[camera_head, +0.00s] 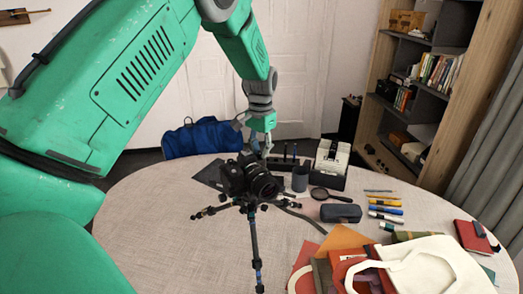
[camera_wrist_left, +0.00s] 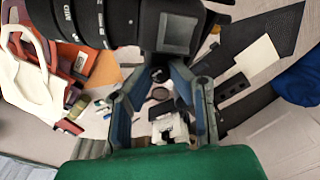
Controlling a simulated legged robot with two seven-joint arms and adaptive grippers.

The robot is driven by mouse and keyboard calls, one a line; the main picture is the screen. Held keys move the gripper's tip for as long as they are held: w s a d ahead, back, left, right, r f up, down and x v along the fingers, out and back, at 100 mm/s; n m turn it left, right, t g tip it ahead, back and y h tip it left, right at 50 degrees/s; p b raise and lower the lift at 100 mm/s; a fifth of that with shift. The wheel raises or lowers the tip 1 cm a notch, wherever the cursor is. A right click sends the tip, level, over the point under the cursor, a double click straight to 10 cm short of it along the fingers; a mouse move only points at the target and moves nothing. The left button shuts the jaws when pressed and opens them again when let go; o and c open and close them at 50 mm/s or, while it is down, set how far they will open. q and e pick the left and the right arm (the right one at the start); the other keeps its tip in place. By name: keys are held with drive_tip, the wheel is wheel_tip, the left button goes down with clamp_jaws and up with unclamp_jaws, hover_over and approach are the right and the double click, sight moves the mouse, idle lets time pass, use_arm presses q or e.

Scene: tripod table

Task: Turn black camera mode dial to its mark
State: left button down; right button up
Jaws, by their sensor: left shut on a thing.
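A black camera (camera_head: 236,178) sits on a small black tripod (camera_head: 254,240) on the round table, its lens facing to the front right. My left gripper (camera_head: 255,150) points down onto the top of the camera from behind. In the left wrist view the camera's black body (camera_wrist_left: 167,27) and ribbed lens fill the top of the picture. The two fingers of my left gripper (camera_wrist_left: 164,76) close in just below it, shut on a small dark part that I take to be the mode dial. The fingers mostly hide the dial, and I cannot make out its mark. My right gripper is out of view.
A dark cup (camera_head: 300,179), a magnifying glass (camera_head: 319,193) and a dark case (camera_head: 341,213) stand close to the camera's right. Pens, a red notebook (camera_head: 474,237) and a white bag (camera_head: 440,268) lie farther right. The table's left front is clear.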

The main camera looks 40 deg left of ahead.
use_arm(q)
drive_tip(key=c, duration=1.5)
unclamp_jaws()
drive_tip(key=shift+o, duration=0.2)
wheel_tip(320, 180, up, 12)
drive_tip(key=shift+w+a, duration=0.1)
